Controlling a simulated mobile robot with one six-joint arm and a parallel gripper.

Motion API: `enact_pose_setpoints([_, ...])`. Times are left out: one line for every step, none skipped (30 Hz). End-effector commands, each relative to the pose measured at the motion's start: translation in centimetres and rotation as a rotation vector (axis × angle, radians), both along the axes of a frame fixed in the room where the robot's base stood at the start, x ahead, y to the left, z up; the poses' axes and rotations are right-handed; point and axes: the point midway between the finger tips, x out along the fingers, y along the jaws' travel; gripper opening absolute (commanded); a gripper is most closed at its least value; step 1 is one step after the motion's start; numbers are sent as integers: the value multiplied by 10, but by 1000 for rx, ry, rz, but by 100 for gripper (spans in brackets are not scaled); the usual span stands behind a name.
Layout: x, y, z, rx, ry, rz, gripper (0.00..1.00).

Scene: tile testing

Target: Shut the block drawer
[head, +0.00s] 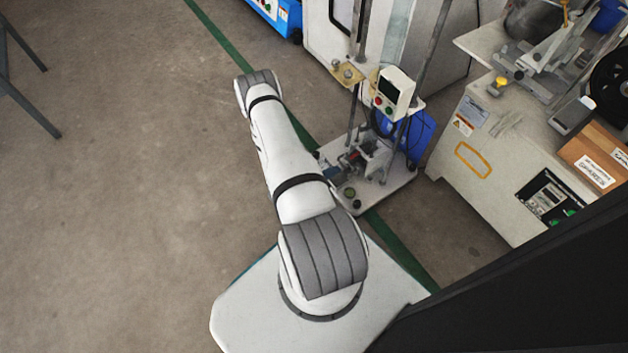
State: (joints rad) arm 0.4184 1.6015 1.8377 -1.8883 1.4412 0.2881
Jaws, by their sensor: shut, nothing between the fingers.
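I cannot make out a block drawer in the head view. My arm reaches away from my base toward the top left and ends, as seen here, at a grey-capped joint. My gripper does not show; what lies beyond that joint is hidden or out of the picture.
A testing stand with a control box (394,93) stands right of my arm, a blue container (418,134) behind it. A white cabinet (490,175) with a brown labelled box (598,160) is at the right. Grey chair legs (30,95) are top left.

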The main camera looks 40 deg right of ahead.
Motion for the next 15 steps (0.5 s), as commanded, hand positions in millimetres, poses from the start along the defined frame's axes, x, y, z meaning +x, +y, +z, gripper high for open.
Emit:
enact_pose_setpoints([0,12,4,4,7,7,0])
enact_pose_setpoints([0,19,6,6,11,7,0])
enact_pose_setpoints([1,27,8,5,11,8,0])
enact_pose_setpoints([3,34,10,6,11,9,0])
enact_pose_setpoints([3,40,11,6,11,9,0])
enact_pose_setpoints([4,48,13,7,11,8,0])
enact_pose_setpoints([5,53,14,7,11,9,0])
enact_pose_setpoints([5,59,15,6,12,8,0])
enact_pose_setpoints([6,66,16,7,13,7,0])
enact_pose_setpoints([6,72,17,7,13,7,0])
enact_pose_setpoints([7,77,18,7,13,5,0])
enact_pose_setpoints([8,83,19,7,13,6,0])
enact_pose_setpoints([8,87,20,7,14,4,0])
enact_pose_setpoints([9,92,21,7,14,4,0])
enact_pose_setpoints([9,97,22,7,14,2,0])
